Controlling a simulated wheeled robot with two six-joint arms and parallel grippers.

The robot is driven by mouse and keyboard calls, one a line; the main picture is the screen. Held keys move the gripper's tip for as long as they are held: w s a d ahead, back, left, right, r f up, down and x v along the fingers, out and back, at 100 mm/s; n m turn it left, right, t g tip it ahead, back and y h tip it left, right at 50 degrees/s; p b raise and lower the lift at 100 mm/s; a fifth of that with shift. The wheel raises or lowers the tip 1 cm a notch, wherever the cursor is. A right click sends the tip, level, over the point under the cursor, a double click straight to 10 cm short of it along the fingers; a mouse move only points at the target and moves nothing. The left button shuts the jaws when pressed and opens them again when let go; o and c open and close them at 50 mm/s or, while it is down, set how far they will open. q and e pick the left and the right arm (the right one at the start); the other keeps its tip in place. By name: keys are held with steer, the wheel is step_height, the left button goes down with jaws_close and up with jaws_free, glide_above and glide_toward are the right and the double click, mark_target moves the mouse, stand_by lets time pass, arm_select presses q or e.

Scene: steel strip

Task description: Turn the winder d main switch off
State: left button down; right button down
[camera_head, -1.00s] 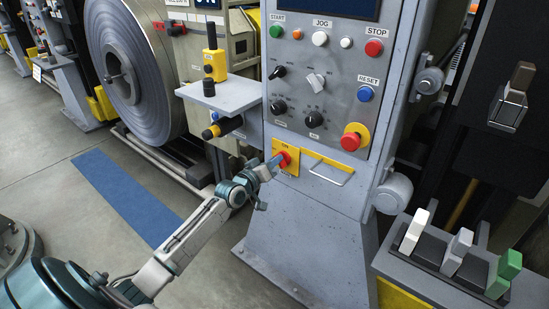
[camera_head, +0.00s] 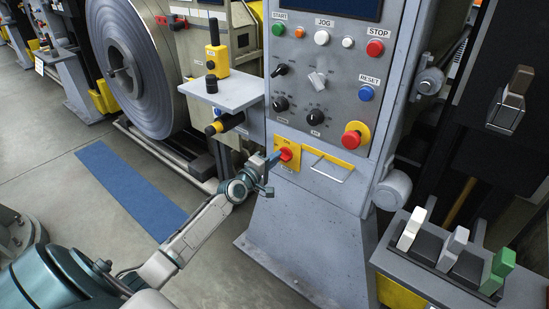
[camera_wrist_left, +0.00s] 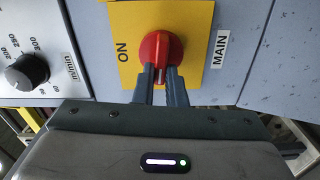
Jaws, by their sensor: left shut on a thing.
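The main switch is a red rotary knob (camera_head: 287,154) on a yellow plate (camera_head: 294,164) low on the grey control cabinet. In the left wrist view the red knob (camera_wrist_left: 161,50) sits on its yellow plate (camera_wrist_left: 195,20), with ON printed to its left and a MAIN label to its right. Its grip bar points down in that view, at about a right angle to the ON mark. My left gripper (camera_head: 276,160) is at the switch; its two fingers (camera_wrist_left: 162,78) are closed around the bar's end. Any OFF mark is hidden or out of view. My right gripper is not in view.
A metal bar handle (camera_head: 328,165) is right of the switch. Above are dials and a red emergency button (camera_head: 354,137). A grey shelf (camera_head: 222,95) juts out at left, near a steel coil (camera_head: 140,65). A lever box (camera_head: 455,265) stands at lower right.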

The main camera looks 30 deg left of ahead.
arm_select(q)
steer(key=shift+n, duration=0.4)
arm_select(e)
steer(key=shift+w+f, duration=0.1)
arm_select(q)
steer(key=shift+f, duration=0.1)
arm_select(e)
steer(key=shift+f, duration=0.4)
arm_select(q)
steer(key=shift+n, duration=0.3)
steer(key=c, duration=1.5)
jaws_free()
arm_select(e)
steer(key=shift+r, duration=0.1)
arm_select(q)
steer(key=shift+s, duration=0.1)
